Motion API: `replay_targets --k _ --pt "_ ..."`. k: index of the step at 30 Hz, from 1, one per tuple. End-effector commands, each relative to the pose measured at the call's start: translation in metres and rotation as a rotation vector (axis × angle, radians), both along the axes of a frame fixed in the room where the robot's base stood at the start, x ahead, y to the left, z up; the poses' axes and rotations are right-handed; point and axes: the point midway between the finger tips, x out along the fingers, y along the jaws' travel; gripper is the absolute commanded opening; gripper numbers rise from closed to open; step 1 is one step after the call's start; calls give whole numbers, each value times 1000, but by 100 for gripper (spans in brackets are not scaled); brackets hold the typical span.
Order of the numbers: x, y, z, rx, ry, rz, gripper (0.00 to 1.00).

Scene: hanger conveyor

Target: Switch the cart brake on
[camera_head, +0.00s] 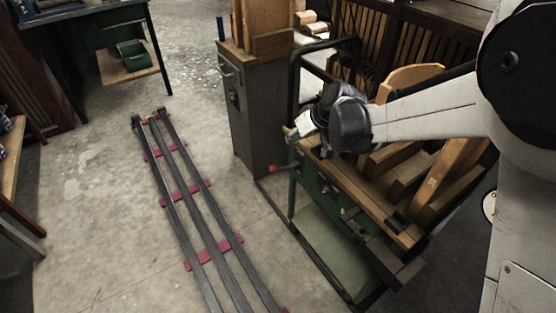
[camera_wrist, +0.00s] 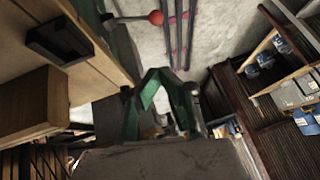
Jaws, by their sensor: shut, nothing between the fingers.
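The cart (camera_head: 400,228) has a green frame and a wooden top and stands right of centre in the head view. A lever with a red ball knob (camera_head: 273,170) sticks out from its left end. In the wrist view the red knob (camera_wrist: 156,17) shows at top centre on a metal rod. I cannot tell the brake's state. My gripper (camera_wrist: 166,72) is shut and empty, with its fingertips together below the knob in the wrist picture and apart from it. In the head view my gripper (camera_head: 303,122) is over the cart's near-left corner, its fingers partly hidden by the wrist.
Wooden blocks (camera_head: 395,158) lie on the cart top. A grey cabinet (camera_head: 252,120) stands close behind the lever. A black tube handle (camera_head: 294,75) rises behind the cart. Long floor rails (camera_head: 190,205) run to its left. Shelves (camera_wrist: 262,75) show at right in the wrist view.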

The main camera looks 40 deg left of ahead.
Motion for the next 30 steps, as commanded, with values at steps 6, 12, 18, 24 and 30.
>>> replay_targets --k 6,12,18,24,30 --pt "0 3 -4 0 0 0 0" --pt "1 18 -27 -1 0 0 0" --pt "2 40 -58 -1 0 1 0" --pt "4 61 -87 0 0 0 0" --pt "-4 55 -111 0 0 -1 0"
